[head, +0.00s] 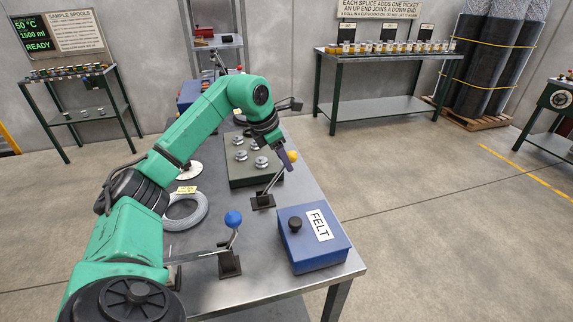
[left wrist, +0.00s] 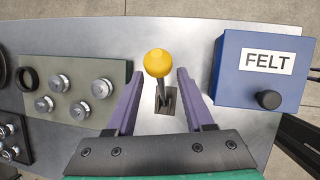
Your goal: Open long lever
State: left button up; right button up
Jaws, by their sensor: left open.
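A lever with a yellow ball knob (head: 293,156) leans to the right from a dark base (head: 262,201) on the table. It looks like the longer of two levers. A shorter lever with a blue ball knob (head: 233,218) stands nearer on its own dark base (head: 229,263). My left gripper (head: 288,158) is open at the yellow knob. In the left wrist view the yellow knob (left wrist: 158,63) shows between the tips of my open left gripper (left wrist: 158,73), with a gap on both sides. My right gripper is out of view.
A blue FELT box (head: 313,238) with a black knob stands right of the levers. A dark green block (head: 240,178) with several metal knobs lies behind them. A grey wire coil (head: 185,212) lies left. The steel table's right edge (head: 322,190) is close by.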

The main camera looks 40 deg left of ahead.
pick_arm(q)
jog(key=x, duration=0.3)
grip_shut()
jog(key=shift+s+r, duration=0.1)
jog(key=shift+r, duration=0.25)
dwell(1.0)
